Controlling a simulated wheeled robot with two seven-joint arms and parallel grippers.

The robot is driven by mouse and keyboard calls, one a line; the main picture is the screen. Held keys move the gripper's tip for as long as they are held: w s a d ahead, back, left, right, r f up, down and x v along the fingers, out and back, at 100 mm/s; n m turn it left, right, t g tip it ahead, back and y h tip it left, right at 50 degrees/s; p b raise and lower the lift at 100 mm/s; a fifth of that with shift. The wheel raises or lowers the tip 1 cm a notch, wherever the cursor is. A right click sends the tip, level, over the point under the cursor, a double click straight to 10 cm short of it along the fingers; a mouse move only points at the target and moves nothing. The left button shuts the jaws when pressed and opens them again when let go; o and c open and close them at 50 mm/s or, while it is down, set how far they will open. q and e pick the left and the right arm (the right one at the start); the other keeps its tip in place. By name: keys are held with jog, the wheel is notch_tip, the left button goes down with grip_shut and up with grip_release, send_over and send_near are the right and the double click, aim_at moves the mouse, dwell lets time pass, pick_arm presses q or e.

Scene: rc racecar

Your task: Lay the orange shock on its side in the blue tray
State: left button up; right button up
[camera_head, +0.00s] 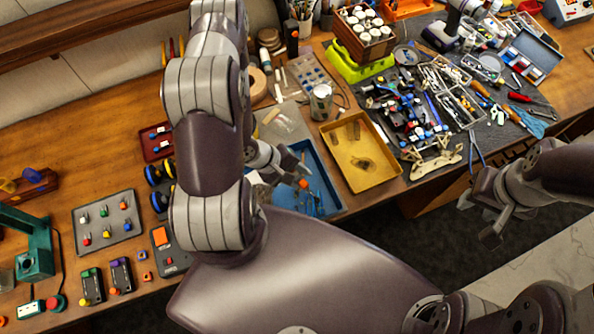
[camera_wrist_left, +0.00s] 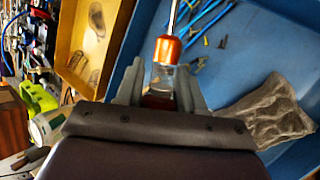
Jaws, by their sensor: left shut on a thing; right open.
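My left gripper (camera_head: 292,174) is over the blue tray (camera_head: 334,207) in the head view. In the left wrist view the left gripper (camera_wrist_left: 160,92) is shut on the orange shock (camera_wrist_left: 167,49). The shock has an orange collar and a thin silver rod pointing away from the fingers; its lower body is between them. Its orange part also shows in the head view (camera_head: 303,184). The blue tray (camera_wrist_left: 232,72) fills much of the wrist view behind it. I cannot tell whether the shock touches the tray floor. My right gripper (camera_head: 478,219) is open and empty, beyond the table's front edge.
Blue strips (camera_wrist_left: 208,20) and a grey translucent bag (camera_wrist_left: 272,112) lie in the blue tray. A yellow tray (camera_head: 384,181) stands close to its right. A can (camera_head: 321,102) stands behind. A grey board with knobs (camera_head: 107,222) lies to the left.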

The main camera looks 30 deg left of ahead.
pick_arm(q)
jog(key=shift+s+f, duration=0.1)
jog(key=shift+f, duration=0.35)
jog(key=shift+w+a, duration=0.2)
jog(key=o, duration=1)
jog(key=shift+o, duration=0.6)
jog(key=shift+d, duration=0.1)
jog(key=shift+s, duration=0.1)
jog(key=v, duration=1.2)
jog(key=shift+r, duration=0.3)
